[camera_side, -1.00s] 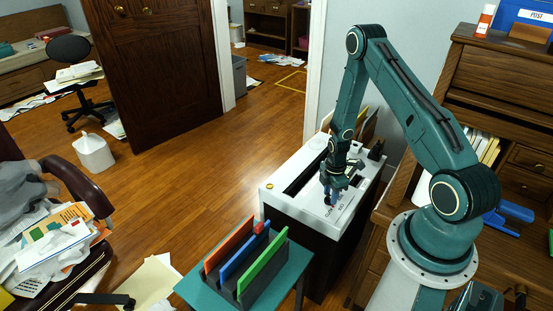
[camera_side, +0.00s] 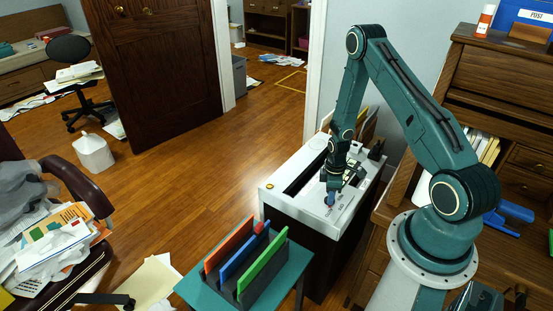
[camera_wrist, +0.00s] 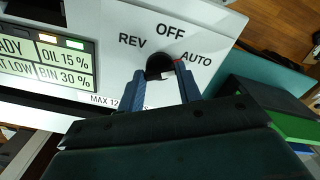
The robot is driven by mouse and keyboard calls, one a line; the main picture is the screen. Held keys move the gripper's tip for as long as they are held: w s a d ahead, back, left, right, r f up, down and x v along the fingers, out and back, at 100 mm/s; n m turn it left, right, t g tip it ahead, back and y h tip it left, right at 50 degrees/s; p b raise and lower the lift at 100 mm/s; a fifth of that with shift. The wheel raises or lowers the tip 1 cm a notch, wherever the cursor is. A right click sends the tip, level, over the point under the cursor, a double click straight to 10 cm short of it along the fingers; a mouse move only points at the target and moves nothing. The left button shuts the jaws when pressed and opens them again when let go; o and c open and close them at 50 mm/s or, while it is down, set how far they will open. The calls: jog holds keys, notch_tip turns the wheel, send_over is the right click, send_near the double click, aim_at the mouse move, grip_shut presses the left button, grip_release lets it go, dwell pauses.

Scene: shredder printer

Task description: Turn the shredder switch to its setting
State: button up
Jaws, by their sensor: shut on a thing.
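The shredder (camera_side: 350,208) is a white-topped, dark-bodied cabinet below my arm. Its switch is a dark round knob (camera_wrist: 158,66) on the white panel, best seen in the wrist view. The labels REV (camera_wrist: 132,40), OFF (camera_wrist: 170,32) and AUTO (camera_wrist: 196,60) are printed around it. A small red mark shows at the knob's right side, on the side of AUTO. My gripper (camera_wrist: 160,76) has its blue fingers on either side of the knob and is shut on it. In the side view, my gripper (camera_side: 331,196) is down at the panel and hides most of the knob.
A lit display (camera_wrist: 52,62) reads OIL 15 % and BIN 30 %. A teal stand (camera_side: 203,290) with red, blue and green folders (camera_side: 262,268) is in front of the shredder. A wooden desk (camera_side: 490,85) stands at the right.

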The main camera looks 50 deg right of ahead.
jog(key=o, duration=1)
jog(key=shift+r, duration=0.1)
jog(key=shift+r, duration=6.85)
